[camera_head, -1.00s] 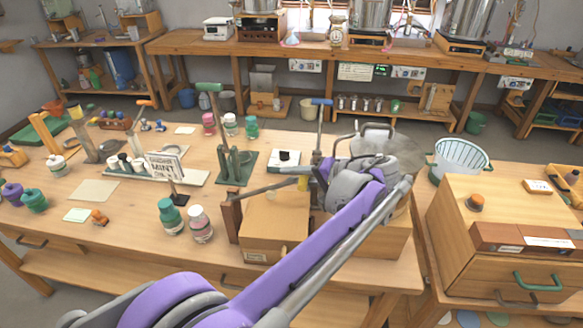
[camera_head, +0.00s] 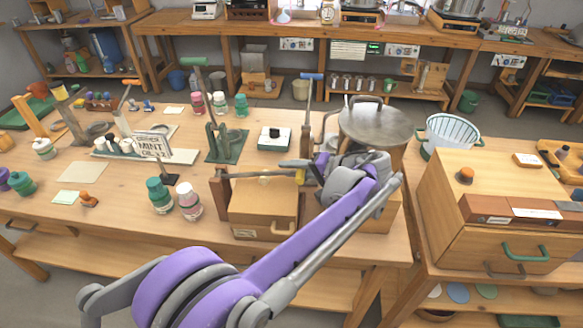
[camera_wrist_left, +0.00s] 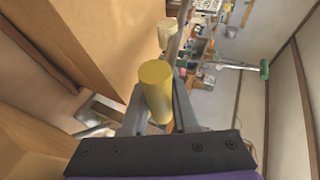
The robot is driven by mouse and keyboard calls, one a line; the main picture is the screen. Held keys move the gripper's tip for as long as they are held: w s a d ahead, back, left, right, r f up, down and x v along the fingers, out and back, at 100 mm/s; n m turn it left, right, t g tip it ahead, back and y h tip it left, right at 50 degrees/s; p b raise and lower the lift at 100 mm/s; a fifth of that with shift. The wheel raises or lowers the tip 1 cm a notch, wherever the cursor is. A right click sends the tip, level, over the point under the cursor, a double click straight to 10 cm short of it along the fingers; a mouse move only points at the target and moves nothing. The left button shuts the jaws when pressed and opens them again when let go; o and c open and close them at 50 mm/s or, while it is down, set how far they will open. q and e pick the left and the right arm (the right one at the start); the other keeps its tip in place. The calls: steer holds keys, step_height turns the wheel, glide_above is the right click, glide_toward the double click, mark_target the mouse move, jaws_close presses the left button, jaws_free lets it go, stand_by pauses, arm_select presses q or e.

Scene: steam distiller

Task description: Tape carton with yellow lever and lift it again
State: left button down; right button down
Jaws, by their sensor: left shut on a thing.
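The light brown carton (camera_head: 262,217) stands near the front edge of the wooden bench, under a lever bar hinged at a dark wooden post (camera_head: 220,193) on its left. The bar runs nearly level just above the carton top. Its yellow lever handle (camera_head: 299,177) is at the right end and shows as a yellow cylinder in the left wrist view (camera_wrist_left: 157,92). My left gripper (camera_head: 307,167) is shut on this handle, with its forearm reaching over from the lower right. The gripper partly hides the handle in the head view. My right gripper is out of view.
A steel pot with a lid (camera_head: 375,124) stands close behind and right of my left gripper. Teal-capped bottle (camera_head: 159,195) and white-capped bottle (camera_head: 190,200) stand left of the carton. A green-based stand (camera_head: 228,145) is behind. A wooden drawer cabinet (camera_head: 505,250) is at right.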

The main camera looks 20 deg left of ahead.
arm_select(q)
steer(key=shift+a, duration=0.1)
steer(key=c, duration=0.7)
jaws_free()
steer(key=v, duration=1)
steer(key=shift+d+r+p, duration=0.25)
steer(key=shift+d+p, duration=0.1)
